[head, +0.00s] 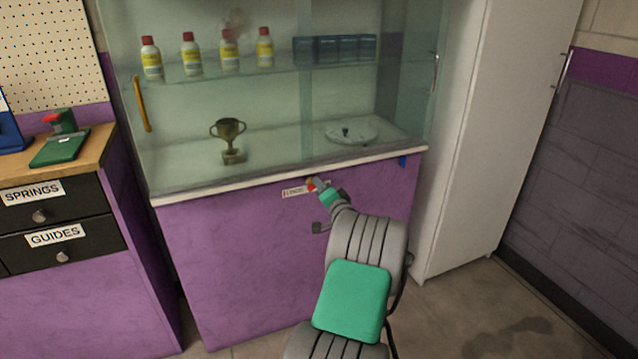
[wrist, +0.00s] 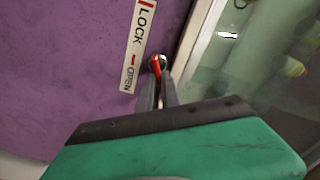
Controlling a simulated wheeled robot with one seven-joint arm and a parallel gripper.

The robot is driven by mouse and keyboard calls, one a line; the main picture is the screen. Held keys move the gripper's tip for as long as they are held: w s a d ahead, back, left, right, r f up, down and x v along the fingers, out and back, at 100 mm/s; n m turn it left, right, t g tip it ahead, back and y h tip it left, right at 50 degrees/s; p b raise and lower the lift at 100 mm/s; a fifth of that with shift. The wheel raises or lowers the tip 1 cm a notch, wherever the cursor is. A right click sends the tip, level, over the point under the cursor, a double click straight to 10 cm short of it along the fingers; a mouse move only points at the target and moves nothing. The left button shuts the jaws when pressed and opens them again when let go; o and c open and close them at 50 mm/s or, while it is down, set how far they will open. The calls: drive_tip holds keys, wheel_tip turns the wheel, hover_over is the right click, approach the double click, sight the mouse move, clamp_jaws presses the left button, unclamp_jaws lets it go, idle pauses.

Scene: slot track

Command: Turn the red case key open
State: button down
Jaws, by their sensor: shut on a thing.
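The red case key (wrist: 156,66) sits in a round metal lock on the purple front of the display case, just under its pale sill. In the wrist view its red bow shows at the tips of my gripper (wrist: 158,88), whose two fingers are shut on it. A white label (wrist: 136,48) beside the lock reads LOCK at one end and OPEN at the other, with red marks. In the head view the red key (head: 310,185) shows small at the end of my gripper (head: 316,186). The fingers partly hide the key.
The glass case above holds a trophy (head: 229,139), a round plate (head: 352,132) and several bottles (head: 191,55). A yellow handle (head: 142,104) is on its left glass. A drawer unit (head: 60,222) stands left, a white cabinet (head: 478,130) right.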

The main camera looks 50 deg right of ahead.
drive_tip(key=shift+s+d+f+m+p, duration=0.1)
drive_tip(key=shift+f+m+p, duration=0.35)
drive_tip(key=shift+m, duration=1.1)
drive_tip(key=shift+d+m+p, duration=0.1)
drive_tip(key=shift+m+p, duration=0.65)
drive_tip(key=shift+m, duration=0.8)
drive_tip(key=c, duration=1.6)
unclamp_jaws()
drive_tip(key=shift+o, duration=0.2)
drive_tip(key=shift+a, duration=0.1)
drive_tip(key=v, duration=0.7)
drive_tip(key=shift+s+a+p, duration=0.15)
drive_tip(key=shift+s+p, duration=0.15)
drive_tip(key=shift+s, duration=0.1)
